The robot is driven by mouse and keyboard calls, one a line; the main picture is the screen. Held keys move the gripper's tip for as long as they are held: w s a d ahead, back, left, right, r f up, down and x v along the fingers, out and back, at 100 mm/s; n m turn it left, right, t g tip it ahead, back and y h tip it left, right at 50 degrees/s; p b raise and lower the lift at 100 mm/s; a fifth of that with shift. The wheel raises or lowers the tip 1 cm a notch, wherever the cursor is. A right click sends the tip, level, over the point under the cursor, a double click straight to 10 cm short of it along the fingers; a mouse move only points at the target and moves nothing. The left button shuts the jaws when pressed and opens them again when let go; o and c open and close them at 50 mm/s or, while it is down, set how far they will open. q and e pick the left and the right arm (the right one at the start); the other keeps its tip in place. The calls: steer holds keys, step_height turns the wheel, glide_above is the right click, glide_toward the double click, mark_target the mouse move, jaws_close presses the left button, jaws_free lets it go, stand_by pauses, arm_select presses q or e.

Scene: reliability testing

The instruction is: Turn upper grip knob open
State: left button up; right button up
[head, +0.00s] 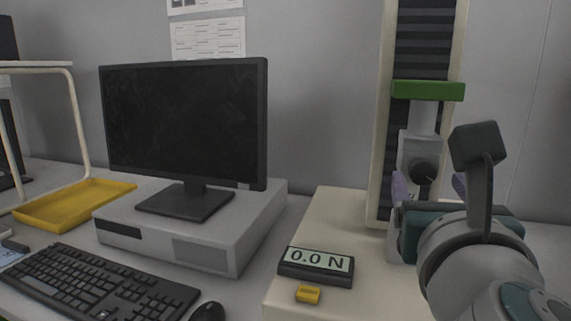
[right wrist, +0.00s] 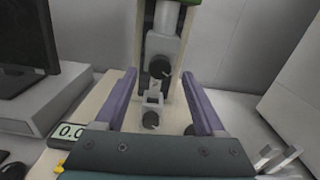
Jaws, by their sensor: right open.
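The upper grip (head: 419,150) is a grey block hanging below the green crosshead (head: 428,90) of the tester. Its round black upper knob (head: 425,172) faces front; in the right wrist view the knob (right wrist: 160,67) shows between the fingertips, farther off. I see no contact with the knob. My left gripper is not in view.
The force display (head: 317,265) reads 0.0 N on the cream tester base (head: 335,215), with a yellow block (head: 308,293) in front. A monitor (head: 185,120) on a grey case, a keyboard (head: 90,285), a mouse (head: 207,312) and a yellow tray (head: 75,203) are to the left.

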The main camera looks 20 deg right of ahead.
mark_target(425, 173)
steer(key=shift+x, duration=1.85)
steer(key=shift+c, duration=0.2)
jaws_close()
